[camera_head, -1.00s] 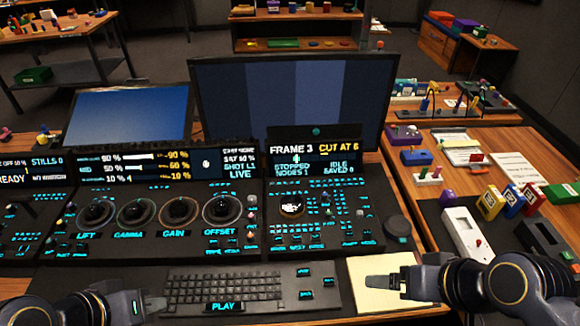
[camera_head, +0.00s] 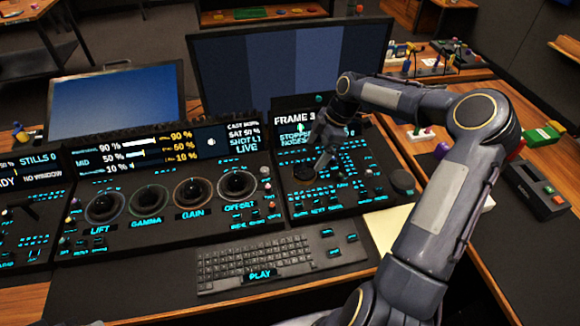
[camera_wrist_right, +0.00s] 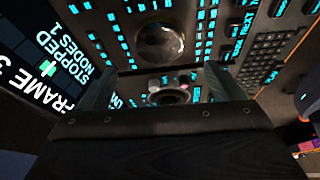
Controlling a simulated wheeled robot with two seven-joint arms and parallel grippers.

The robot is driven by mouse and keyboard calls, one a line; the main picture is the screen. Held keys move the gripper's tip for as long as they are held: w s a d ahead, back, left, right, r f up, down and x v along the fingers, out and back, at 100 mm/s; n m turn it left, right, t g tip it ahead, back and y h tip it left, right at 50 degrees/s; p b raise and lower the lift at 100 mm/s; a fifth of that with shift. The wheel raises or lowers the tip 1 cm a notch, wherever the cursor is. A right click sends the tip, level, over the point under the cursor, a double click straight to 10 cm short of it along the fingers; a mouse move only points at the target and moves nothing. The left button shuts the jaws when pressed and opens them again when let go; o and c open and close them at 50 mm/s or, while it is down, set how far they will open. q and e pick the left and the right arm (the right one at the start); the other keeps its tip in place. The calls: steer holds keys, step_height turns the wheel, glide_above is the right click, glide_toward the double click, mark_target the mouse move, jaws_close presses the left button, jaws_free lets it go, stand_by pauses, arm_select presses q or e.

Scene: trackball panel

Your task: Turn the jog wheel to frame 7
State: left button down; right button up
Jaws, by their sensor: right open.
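The jog wheel (camera_head: 303,172) is a small dark round wheel on the right-hand control panel. In the right wrist view the wheel (camera_wrist_right: 160,42) shows as a glossy disc above the line of the fingers. My right gripper (camera_head: 319,166) is over the panel beside the wheel, pointing down. Its two fingers (camera_wrist_right: 158,80) are spread and hold nothing. I cannot tell whether a finger touches the wheel. The display (camera_head: 295,119) behind the wheel reads FRAME 3; my right arm hides its right part. My left gripper is not in view.
Lit keys surround the wheel. A dark round knob (camera_head: 403,181) is at the panel's right. The keyboard (camera_head: 265,260) lies in front. The OFFSET trackball (camera_head: 237,184) is to the left. A large monitor (camera_head: 290,70) stands behind. Small objects lie on the right-hand table.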

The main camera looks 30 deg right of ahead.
mark_target(304, 170)
steer(key=x, duration=0.7)
steer(key=shift+w+a+f+p, duration=0.1)
steer(key=shift+a+f+p, duration=0.05)
steer(key=shift+f+p, duration=0.15)
